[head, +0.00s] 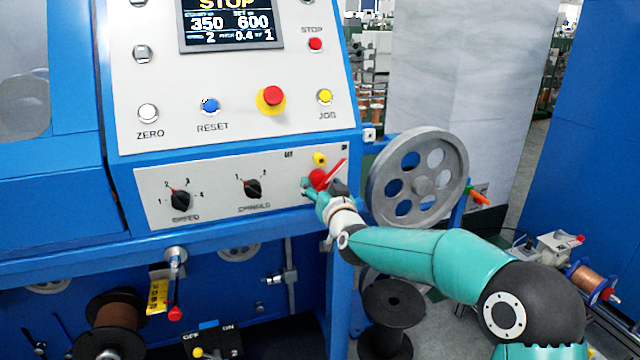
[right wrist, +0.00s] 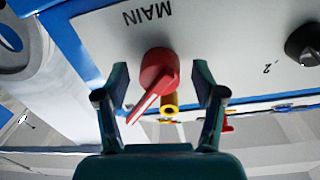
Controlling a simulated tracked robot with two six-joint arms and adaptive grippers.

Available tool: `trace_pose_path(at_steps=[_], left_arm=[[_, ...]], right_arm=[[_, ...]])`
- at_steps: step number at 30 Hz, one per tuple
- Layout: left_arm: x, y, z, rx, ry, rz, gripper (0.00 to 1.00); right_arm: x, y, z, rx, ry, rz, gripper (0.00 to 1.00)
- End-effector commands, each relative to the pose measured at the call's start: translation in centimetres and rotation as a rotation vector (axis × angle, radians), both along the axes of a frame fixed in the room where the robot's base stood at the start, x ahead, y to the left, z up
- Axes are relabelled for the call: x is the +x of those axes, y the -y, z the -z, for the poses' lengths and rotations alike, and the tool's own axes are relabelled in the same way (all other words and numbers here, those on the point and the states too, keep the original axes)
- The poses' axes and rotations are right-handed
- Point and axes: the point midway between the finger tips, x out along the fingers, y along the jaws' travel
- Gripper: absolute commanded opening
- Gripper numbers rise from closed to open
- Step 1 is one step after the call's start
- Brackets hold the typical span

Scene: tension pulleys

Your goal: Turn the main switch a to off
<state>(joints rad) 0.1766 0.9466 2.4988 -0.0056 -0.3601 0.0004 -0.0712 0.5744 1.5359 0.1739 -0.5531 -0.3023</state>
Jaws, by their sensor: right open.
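The red main switch (head: 319,179) is on the lower white panel, and its handle points up and right toward the ON mark. My right gripper (head: 323,188) is at this switch with its fingers apart. In the right wrist view the red switch (right wrist: 156,72) sits between the two open fingers of my gripper (right wrist: 161,84), with a visible gap on both sides. The word MAIN shows upside down beside it. A yellow part (right wrist: 169,104) is next to the handle. My left gripper is not in view.
The speed knob (head: 181,200) and another black knob (head: 253,188) are on the same panel. A red emergency button (head: 271,96) is above. A grey handwheel (head: 418,178) stands close to the right of the switch. Another OFF/ON switch (head: 198,352) is at the bottom edge.

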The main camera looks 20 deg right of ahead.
Motion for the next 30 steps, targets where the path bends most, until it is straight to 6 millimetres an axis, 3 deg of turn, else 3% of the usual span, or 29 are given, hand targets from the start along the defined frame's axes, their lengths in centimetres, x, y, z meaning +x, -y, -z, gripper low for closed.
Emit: trace_pose_path(at_steps=[11, 24, 30], left_arm=[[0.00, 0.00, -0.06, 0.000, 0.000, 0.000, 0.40], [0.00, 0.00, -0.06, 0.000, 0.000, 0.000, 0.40], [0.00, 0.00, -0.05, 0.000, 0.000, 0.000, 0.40]], right_arm=[[0.56, -0.01, 0.02, 0.000, 0.000, 0.000, 0.69], [0.55, -0.06, 0.00, 0.000, 0.000, -0.001, 0.00], [0.54, -0.17, 0.00, -0.001, 0.000, -0.001, 0.00]])
